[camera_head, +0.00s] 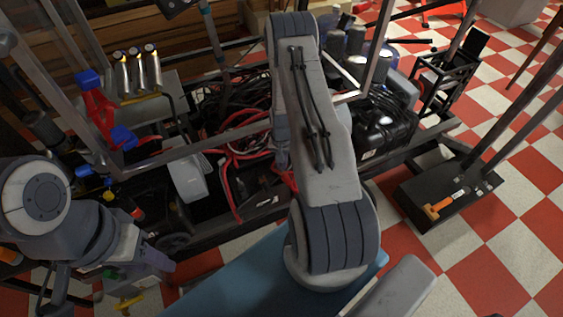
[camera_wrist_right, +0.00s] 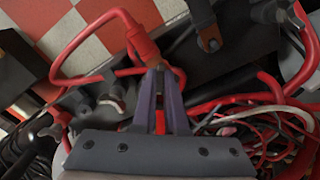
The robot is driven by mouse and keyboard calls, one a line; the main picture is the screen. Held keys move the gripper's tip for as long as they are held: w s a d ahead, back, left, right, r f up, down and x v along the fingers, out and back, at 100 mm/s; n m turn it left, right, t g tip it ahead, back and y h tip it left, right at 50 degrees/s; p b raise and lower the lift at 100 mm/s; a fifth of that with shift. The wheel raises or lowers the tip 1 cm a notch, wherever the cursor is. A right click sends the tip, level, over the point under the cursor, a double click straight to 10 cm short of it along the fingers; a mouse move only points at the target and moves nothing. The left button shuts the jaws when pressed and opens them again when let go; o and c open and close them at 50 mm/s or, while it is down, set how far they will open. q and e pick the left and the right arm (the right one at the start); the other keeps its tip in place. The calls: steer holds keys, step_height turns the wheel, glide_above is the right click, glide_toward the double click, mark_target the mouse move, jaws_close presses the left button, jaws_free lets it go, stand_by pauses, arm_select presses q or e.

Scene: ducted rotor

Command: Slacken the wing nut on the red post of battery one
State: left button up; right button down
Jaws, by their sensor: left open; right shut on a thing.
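In the right wrist view, my right gripper (camera_wrist_right: 161,75) is shut at the end of a thick red cable with a red boot (camera_wrist_right: 141,42). A small brown metal piece (camera_wrist_right: 179,76) shows by the fingertips. The wing nut and red post are mostly hidden between the fingers, so their shape cannot be told. In the head view, the right gripper is largely hidden behind my own arm, near a dark battery area (camera_head: 262,198) with red cables. My left gripper (camera_head: 150,265) hangs low at the left, open and away from the batteries.
Another terminal with a brown lug (camera_wrist_right: 209,42) stands to the right in the wrist view. Loose red and white wires (camera_wrist_right: 270,122) lie close by the fingers. In the head view, metal frame bars (camera_head: 215,145) cross above the cart. Checkered floor (camera_head: 500,240) is open at right.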

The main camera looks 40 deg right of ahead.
steer(key=n, duration=0.5)
steer(key=shift+s+d+n+p, duration=0.1)
steer(key=shift+n+p, duration=0.2)
steer(key=shift+p, duration=0.1)
steer(key=shift+n, duration=2.1)
steer(key=c, duration=1)
jaws_free()
steer(key=shift+d, duration=0.1)
steer(key=shift+o, duration=0.2)
steer(key=shift+r, duration=0.1)
step_height(320, 180, up, 10)
steer(key=p, duration=0.1)
steer(key=shift+p, duration=0.4)
steer(key=shift+r, duration=0.1)
